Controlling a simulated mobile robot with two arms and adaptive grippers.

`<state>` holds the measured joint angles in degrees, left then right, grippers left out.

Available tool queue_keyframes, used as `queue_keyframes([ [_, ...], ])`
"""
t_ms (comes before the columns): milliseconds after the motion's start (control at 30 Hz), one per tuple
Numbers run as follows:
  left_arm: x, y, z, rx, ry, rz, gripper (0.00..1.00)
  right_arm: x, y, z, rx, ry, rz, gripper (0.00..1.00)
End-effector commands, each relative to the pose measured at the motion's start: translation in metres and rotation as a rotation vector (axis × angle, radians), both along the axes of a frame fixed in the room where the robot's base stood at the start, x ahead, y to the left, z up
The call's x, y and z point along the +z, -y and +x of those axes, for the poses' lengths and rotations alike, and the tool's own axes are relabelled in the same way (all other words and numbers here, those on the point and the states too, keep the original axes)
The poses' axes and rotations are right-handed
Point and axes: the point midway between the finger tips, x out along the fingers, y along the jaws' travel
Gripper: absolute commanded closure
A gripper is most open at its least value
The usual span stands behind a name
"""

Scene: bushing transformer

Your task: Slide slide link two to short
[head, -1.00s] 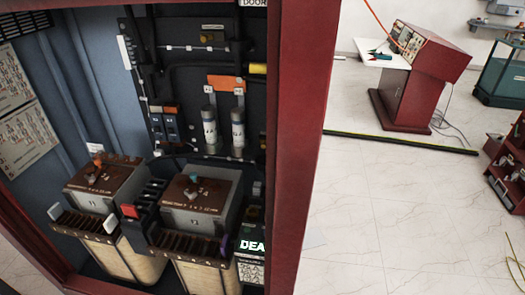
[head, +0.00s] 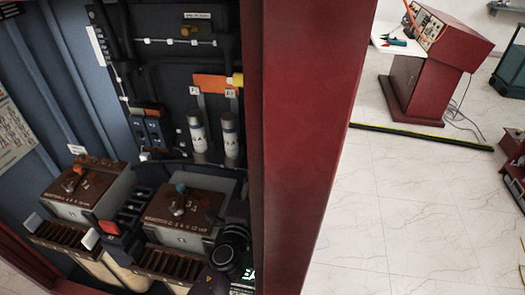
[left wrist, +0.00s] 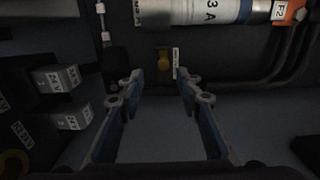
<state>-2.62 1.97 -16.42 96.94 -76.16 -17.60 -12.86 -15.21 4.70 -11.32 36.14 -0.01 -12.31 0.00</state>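My left gripper (left wrist: 160,87) is open and empty in the left wrist view, with its two blue-sided fingers spread apart. A small amber piece (left wrist: 164,60) with a narrow white label (left wrist: 176,63) sits on the dark panel beyond and between the fingertips. The label is too small to read, and I cannot tell if this piece is slide link two. In the head view a dark round joint of my arm (head: 232,248) covers the cabinet's lower right; the fingers are hidden there. My right gripper is not in view.
In the wrist view a 3 A fuse (left wrist: 213,12) is above the fingers, and grey 24 V blocks (left wrist: 60,80) are at left. In the head view the red cabinet post (head: 300,130) stands right of the opening. Two transformers (head: 183,212) (head: 80,190) fill the bottom.

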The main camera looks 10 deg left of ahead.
Motion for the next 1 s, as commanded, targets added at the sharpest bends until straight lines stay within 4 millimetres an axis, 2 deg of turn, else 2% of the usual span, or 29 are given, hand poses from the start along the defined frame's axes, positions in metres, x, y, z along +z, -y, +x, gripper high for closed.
queue_keyframes([
  [67,0.0,0.003,0.003,-0.008,0.002,0.009,0.68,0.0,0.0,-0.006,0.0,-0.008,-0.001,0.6],
  [167,0.001,0.003,0.012,-0.009,0.004,0.011,0.68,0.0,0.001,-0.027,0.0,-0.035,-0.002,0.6],
  [300,0.002,0.003,0.034,-0.007,0.004,0.008,0.68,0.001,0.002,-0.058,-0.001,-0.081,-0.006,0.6],
  [367,0.001,0.003,0.043,-0.007,0.004,0.01,0.68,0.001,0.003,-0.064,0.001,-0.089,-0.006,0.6],
  [467,0.001,0.003,0.058,-0.008,0.003,0.008,0.68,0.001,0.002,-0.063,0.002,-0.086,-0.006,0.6],
  [600,0.0,0.002,0.072,-0.007,0.003,0.008,0.68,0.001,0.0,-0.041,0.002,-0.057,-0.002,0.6],
  [733,-0.001,0.002,0.078,-0.007,0.001,0.008,0.68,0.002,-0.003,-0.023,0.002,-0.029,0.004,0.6],
  [1000,-0.001,0.002,0.079,-0.006,0.002,0.007,0.68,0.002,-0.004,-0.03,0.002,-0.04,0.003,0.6],
])
